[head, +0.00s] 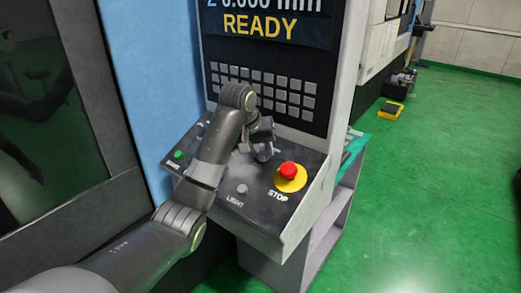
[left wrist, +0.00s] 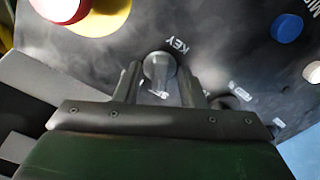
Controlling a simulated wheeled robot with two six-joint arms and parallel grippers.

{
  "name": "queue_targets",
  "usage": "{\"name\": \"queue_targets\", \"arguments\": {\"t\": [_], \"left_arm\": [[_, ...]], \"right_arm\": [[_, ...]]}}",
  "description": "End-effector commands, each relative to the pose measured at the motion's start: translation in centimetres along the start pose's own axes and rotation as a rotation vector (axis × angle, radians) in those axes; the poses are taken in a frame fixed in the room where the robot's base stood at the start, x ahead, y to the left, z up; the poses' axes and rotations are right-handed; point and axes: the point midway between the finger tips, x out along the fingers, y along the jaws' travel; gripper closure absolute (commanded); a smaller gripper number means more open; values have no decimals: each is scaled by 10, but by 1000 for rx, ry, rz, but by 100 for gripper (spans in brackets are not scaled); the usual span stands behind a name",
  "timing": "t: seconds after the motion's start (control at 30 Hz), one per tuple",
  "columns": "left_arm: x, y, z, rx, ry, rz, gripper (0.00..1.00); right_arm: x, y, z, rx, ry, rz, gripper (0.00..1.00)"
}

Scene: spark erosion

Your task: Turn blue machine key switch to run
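The key switch (left wrist: 159,66) is a round grey knob beside the word KEY on the dark control panel in the left wrist view. In the head view my left gripper (head: 264,148) hangs over the panel and mostly hides the switch. In the left wrist view the fingers of my left gripper (left wrist: 160,80) stand apart, one on each side of the knob, their tips very close to it. I cannot tell whether they touch it. The switch's position marks are partly hidden and not readable. My right gripper is in neither view.
A red emergency stop on a yellow base (head: 290,174) sits right of my gripper; a grey LIGHT knob (head: 242,188) is in front. A green button (head: 178,155) is at the left and a blue button (left wrist: 287,28) shows in the wrist view. The screen (head: 262,22) reads READY above the keypad (head: 262,88).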

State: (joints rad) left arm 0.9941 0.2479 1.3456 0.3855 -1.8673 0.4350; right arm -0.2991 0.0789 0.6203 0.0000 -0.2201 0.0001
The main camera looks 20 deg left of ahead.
Motion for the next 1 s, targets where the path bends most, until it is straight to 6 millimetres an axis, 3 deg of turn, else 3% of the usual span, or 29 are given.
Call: {"name": "queue_targets", "arguments": {"t": [0.03,0.3,0.67,1.0], "left_arm": [[0,0,0,0,0,0,68],[0,0,0,0,0,0,100],[-1,0,-1,42,-1,0,100],[-4,0,-2,269,-2,3,100]], "right_arm": [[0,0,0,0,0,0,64],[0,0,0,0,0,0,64],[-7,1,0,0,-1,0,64],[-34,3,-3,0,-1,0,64]]}}
